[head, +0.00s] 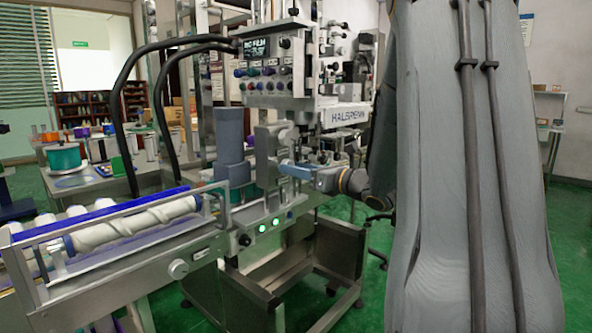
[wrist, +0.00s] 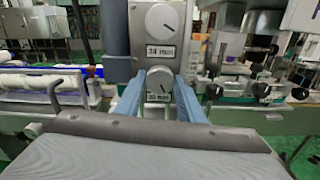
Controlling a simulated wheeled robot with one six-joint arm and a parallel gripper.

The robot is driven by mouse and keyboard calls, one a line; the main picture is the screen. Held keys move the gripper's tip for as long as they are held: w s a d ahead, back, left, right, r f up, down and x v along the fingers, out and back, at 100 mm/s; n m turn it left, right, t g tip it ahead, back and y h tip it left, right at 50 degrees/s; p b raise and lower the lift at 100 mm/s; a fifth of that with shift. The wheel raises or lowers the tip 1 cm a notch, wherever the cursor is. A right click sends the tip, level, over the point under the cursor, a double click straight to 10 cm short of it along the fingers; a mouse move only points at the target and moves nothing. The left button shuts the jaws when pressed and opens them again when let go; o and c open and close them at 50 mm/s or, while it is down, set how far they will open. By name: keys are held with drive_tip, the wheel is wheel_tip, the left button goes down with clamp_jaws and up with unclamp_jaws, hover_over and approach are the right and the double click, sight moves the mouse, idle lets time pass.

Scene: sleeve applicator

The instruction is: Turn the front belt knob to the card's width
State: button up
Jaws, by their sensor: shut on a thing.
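In the wrist view my gripper (wrist: 159,88) has its two blue fingers on either side of the lower white knob (wrist: 158,84) and is shut on it. This knob has a dark pointer line slanting down and to the right. A label (wrist: 159,98) below it shows a millimetre value, too blurred to read surely. Above is a second white knob (wrist: 162,17), untouched, with a label (wrist: 161,51) that looks like 34 mm. In the head view my gripper (head: 284,170) reaches the machine's column from the right; the knobs are hidden there. I cannot make out the card.
A conveyor (head: 130,243) with white bottles and a spiral screw runs in from the left. A control box (head: 275,65) with buttons hangs above the column. Green lights (head: 275,224) glow below. My arm covers the right of the head view.

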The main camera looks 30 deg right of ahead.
drive_tip(key=n+p, duration=0.6)
drive_tip(key=p, duration=2.3)
drive_tip(key=shift+n, duration=0.4)
idle(3.0)
